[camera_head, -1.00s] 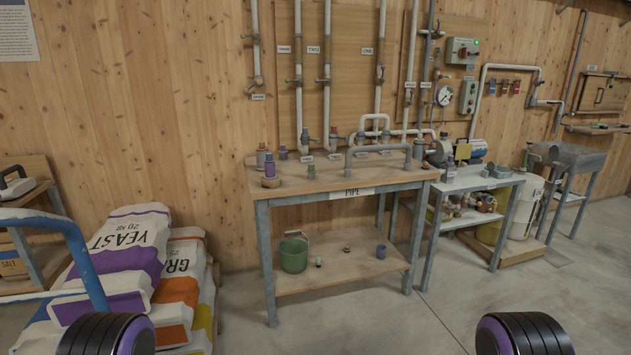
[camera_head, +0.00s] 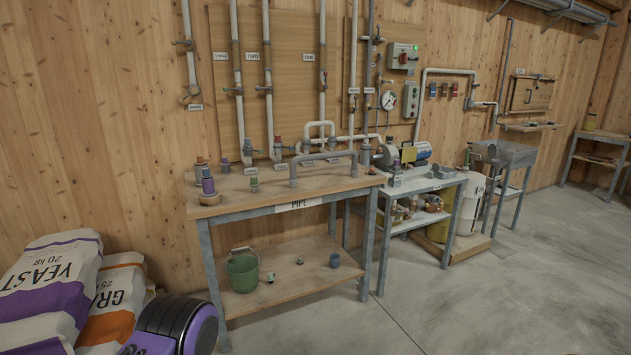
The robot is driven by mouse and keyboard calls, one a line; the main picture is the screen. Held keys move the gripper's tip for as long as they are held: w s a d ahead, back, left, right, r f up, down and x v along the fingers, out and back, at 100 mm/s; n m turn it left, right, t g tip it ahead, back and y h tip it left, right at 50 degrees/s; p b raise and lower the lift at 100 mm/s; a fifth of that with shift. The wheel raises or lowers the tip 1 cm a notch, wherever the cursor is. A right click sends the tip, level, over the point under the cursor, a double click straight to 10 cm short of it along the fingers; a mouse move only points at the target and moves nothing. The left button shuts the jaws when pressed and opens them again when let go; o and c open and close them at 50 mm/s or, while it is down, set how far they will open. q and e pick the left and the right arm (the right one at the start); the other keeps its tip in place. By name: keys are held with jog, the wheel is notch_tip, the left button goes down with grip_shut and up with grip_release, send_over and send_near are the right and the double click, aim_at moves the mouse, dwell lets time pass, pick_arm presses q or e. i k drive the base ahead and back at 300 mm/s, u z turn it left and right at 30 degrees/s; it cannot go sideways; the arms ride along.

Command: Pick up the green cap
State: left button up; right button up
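No piece is clearly identifiable as the green cap at this distance. A small greenish piece (camera_head: 270,277) lies on the lower shelf, just right of a green bucket (camera_head: 243,272). Another small piece with a greenish top (camera_head: 254,184) stands on the workbench top (camera_head: 238,206), which is labelled PIPE. Neither of my grippers shows. Only a purple and black part of my arm shows at the bottom left, well in front of the bench and apart from it.
A smaller table (camera_head: 425,185) with a pump stands right of the bench. The concrete floor (camera_head: 480,310) at the right is clear.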

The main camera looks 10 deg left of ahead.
aim_at(254, 184)
jog(key=z, duration=0.5)
jog(key=i, duration=1.05)
jog(key=z, duration=0.3)
jog(key=i, duration=1.05)
jog(key=u, duration=0.8)
jog(key=i, duration=0.85)
jog(key=u, duration=0.75)
